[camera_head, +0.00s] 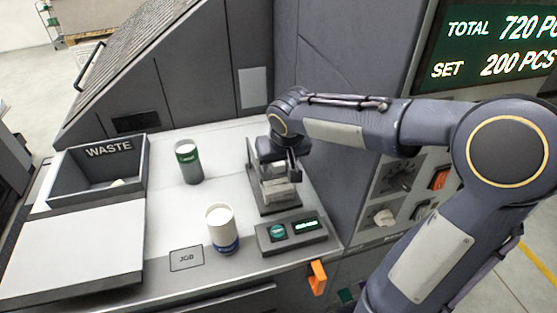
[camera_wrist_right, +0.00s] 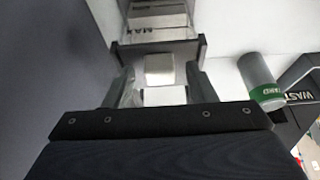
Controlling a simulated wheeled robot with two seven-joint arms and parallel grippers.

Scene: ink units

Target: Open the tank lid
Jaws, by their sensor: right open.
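The tank (camera_head: 268,203) is a small dark-framed unit with a pale body on the white counter. In the right wrist view its pale wall (camera_wrist_right: 158,22) carries partly visible "MAX" lettering. A pale block (camera_wrist_right: 160,68), perhaps a tab of the lid, shows between my fingers. I cannot tell the lid's outline or whether it is shut; my gripper hides much of the tank's top. My right gripper (camera_head: 275,168) is directly over the tank. It also shows in the right wrist view (camera_wrist_right: 162,85), open, with a finger on each side of the pale block. My left gripper is out of view.
A green-banded cup (camera_head: 190,166) stands left of the tank. A blue-banded cup (camera_head: 222,232) stands in front, near a small panel (camera_head: 290,232) with a green button. A waste bin (camera_head: 68,180) is at the left. The machine wall (camera_head: 330,180) rises close on the right.

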